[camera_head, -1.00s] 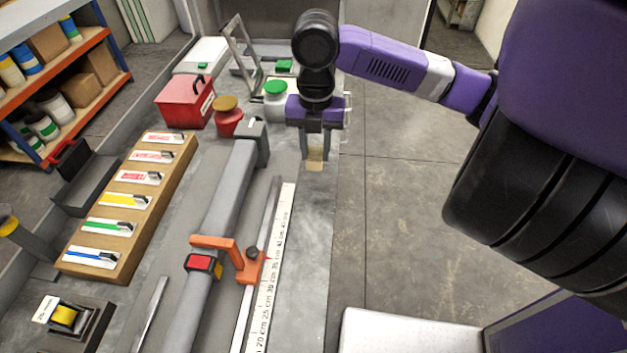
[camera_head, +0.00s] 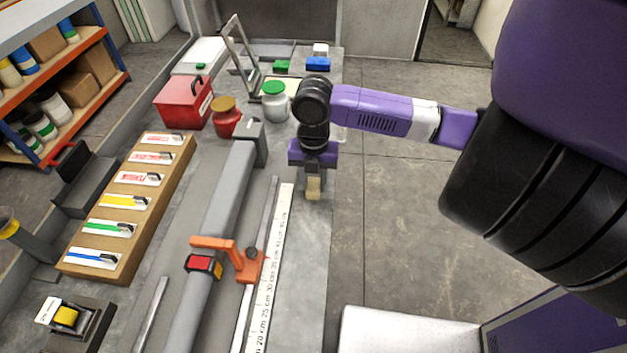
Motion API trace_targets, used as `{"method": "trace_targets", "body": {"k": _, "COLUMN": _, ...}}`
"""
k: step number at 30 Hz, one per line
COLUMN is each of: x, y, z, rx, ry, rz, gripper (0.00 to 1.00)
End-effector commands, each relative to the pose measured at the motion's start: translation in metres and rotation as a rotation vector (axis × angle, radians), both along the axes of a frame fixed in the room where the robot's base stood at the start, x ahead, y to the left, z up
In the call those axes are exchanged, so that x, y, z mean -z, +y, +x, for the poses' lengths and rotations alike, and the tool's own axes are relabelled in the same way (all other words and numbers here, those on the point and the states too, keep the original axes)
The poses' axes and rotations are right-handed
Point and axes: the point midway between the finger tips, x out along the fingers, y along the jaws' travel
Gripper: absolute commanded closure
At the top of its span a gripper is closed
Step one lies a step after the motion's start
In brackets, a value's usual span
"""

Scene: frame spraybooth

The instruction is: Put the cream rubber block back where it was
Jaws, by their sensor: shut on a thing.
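The cream rubber block (camera_head: 313,188) is a small pale block in the head view, near the right edge of the grey bench. My gripper (camera_head: 313,178) points down and is shut on the block, which sticks out below the fingers. Whether the block's underside touches the bench top cannot be told. My wrist and the gripper body hide part of the bench behind them.
A ruler strip (camera_head: 270,275) and a grey beam (camera_head: 225,210) with an orange clamp (camera_head: 245,262) lie left of my gripper. Behind stand a green-lidded jar (camera_head: 275,108), a blue block (camera_head: 318,64) and a leaning frame (camera_head: 240,55). Bench in front is clear.

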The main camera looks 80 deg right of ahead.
Motion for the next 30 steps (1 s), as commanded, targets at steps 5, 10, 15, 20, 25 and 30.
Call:
{"method": "trace_targets", "body": {"k": 5, "x": 0.004, "y": 0.0, "z": 0.0, "rx": 0.0, "ry": 0.0, "rz": 0.0, "gripper": 1.0}}
{"method": "trace_targets", "body": {"k": 10, "x": 0.003, "y": 0.0, "z": 0.0, "rx": 0.0, "ry": 0.0, "rz": 0.0, "gripper": 0.46}}
{"method": "trace_targets", "body": {"k": 15, "x": 0.003, "y": 0.0, "z": 0.0, "rx": 0.0, "ry": 0.0, "rz": 0.001, "gripper": 0.46}}
{"method": "trace_targets", "body": {"k": 20, "x": 0.001, "y": 0.0, "z": 0.0, "rx": 0.0, "ry": 0.0, "rz": 0.001, "gripper": 0.46}}
{"method": "trace_targets", "body": {"k": 25, "x": -0.013, "y": 0.0, "z": 0.001, "rx": 0.0, "ry": -0.003, "rz": -0.001, "gripper": 0.46}}
{"method": "trace_targets", "body": {"k": 30, "x": -0.047, "y": -0.001, "z": 0.001, "rx": -0.002, "ry": -0.002, "rz": -0.004, "gripper": 0.46}}
